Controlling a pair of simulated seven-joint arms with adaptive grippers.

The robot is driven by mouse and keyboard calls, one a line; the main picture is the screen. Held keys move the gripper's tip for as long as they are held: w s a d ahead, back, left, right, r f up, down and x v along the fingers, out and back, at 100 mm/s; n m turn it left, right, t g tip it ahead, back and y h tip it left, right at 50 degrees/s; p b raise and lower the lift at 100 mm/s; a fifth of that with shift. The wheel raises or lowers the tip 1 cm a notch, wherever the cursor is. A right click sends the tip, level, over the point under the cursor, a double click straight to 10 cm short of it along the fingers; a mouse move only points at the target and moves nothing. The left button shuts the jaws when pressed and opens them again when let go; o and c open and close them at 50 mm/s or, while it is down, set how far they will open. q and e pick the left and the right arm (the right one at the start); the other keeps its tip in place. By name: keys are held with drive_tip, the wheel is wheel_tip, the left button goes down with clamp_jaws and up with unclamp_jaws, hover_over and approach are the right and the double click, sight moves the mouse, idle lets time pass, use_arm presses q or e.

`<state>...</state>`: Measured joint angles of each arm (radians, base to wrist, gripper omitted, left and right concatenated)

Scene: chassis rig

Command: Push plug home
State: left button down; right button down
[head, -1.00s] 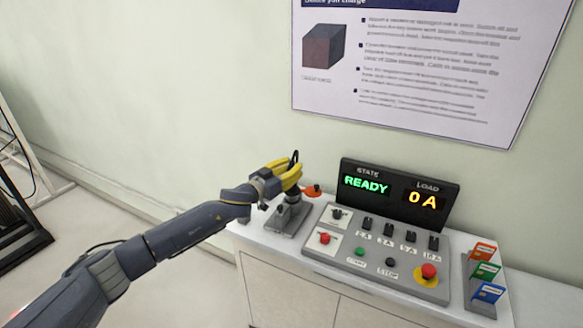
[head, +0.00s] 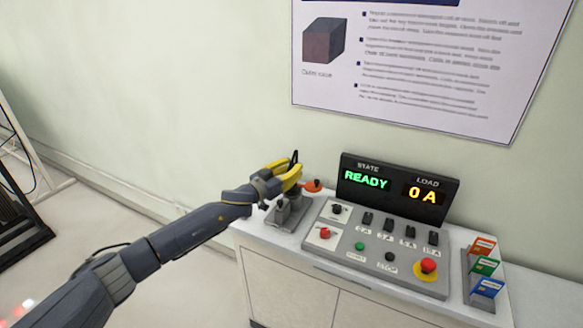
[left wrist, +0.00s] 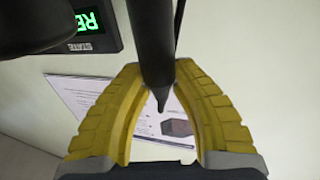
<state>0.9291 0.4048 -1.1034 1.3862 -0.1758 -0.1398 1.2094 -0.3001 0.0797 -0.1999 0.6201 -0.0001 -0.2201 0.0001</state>
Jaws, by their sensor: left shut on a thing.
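My left gripper (head: 289,178), with yellow fingers, is above the left end of the cabinet top, over a grey socket block (head: 287,212). It is shut on the dark plug (left wrist: 155,45), which shows between the fingertips (left wrist: 160,75) in the left wrist view. A thin dark cable shows beside the plug there, and a black loop rises above the fingers in the head view. The fingers hide most of the plug in the head view, and I cannot tell how deep it sits. My right gripper is not in view.
An orange piece (head: 312,186) is just right of the fingers. The grey control panel (head: 340,240) has switches and buttons; its display (head: 398,190) reads READY and 0 A. A card rack (head: 470,283) stands at the right. A poster (head: 420,70) hangs on the wall.

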use_arm(q)
drive_tip(key=shift+f, duration=0.9)
drive_tip(key=c, duration=1)
unclamp_jaws()
drive_tip(key=v, duration=1.2)
